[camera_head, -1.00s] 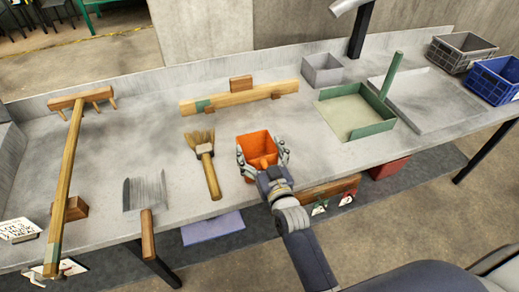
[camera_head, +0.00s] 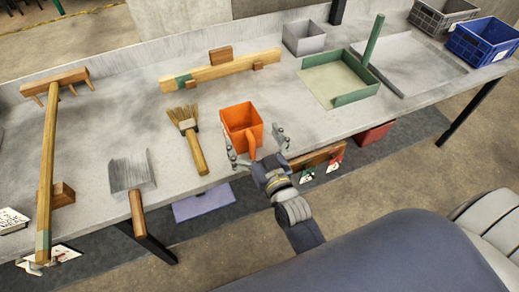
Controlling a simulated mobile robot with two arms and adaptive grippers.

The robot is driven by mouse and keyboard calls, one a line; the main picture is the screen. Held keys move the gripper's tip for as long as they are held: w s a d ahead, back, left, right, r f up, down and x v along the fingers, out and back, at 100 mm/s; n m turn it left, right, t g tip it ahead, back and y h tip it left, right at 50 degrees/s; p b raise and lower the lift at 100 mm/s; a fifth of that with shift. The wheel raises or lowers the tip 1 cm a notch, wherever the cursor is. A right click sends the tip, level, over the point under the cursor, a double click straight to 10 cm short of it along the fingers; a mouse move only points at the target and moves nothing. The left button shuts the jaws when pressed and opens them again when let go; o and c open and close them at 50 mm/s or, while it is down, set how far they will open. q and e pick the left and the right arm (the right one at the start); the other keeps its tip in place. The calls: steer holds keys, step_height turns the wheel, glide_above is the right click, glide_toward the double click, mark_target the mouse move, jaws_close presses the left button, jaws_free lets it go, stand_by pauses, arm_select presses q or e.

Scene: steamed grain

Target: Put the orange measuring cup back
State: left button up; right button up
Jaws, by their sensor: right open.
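The orange measuring cup (camera_head: 241,127) stands upright on the grey workbench (camera_head: 300,112), near its front edge in the middle. It is a square open box with its handle toward me. My right gripper (camera_head: 256,147) is open, its two fingers spread to the left and right of the cup's near side and handle. The fingers look apart from the cup's walls. My left gripper is not in view.
A brush (camera_head: 190,138) and a metal scraper (camera_head: 130,172) lie left of the cup. A wooden bar (camera_head: 220,74) lies behind it. A green-rimmed tray (camera_head: 340,80), a grey box (camera_head: 304,38) and blue crate (camera_head: 484,41) stand to the right. A wooden rake (camera_head: 47,160) is far left.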

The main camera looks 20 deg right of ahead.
steer(key=s, duration=0.5)
steer(key=shift+s, duration=0.3)
